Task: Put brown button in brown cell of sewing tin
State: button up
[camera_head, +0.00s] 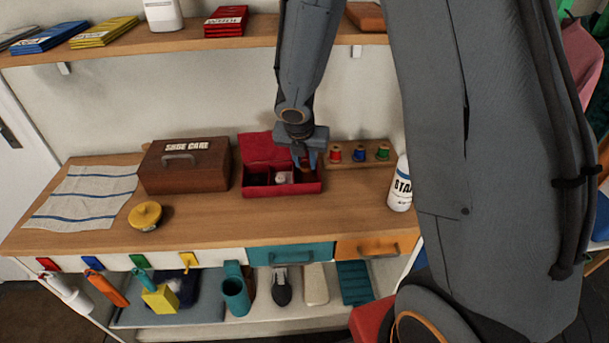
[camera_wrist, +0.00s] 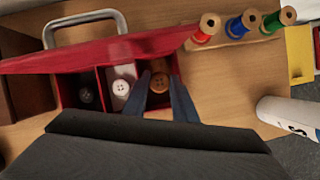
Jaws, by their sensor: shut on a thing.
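The red sewing tin (camera_head: 283,189) stands on the wooden worktop with its lid open at the back; it also shows in the wrist view (camera_wrist: 100,53). My gripper (camera_head: 305,161) points down over the tin's right-hand cell. In the wrist view its blue fingers (camera_wrist: 160,90) are shut on the brown button (camera_wrist: 159,83), at or inside that cell. How far the button is above the cell floor I cannot tell. A white button (camera_wrist: 122,88) lies in the middle cell and a black button (camera_wrist: 87,95) in the left cell.
A brown shoe care box (camera_head: 185,170) stands left of the tin. A rack with red, blue and green spools (camera_head: 359,155) is behind right. A white bottle (camera_head: 400,188) stands at right. A yellow round object (camera_head: 146,215) sits front left. The worktop before the tin is clear.

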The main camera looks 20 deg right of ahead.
aim_at(305, 168)
jog(key=shift+f+b, duration=1.05)
jog(key=shift+f, duration=1.05)
jog(key=shift+f, duration=0.15)
jog(key=o, duration=0.6)
jog(key=shift+o, duration=0.7)
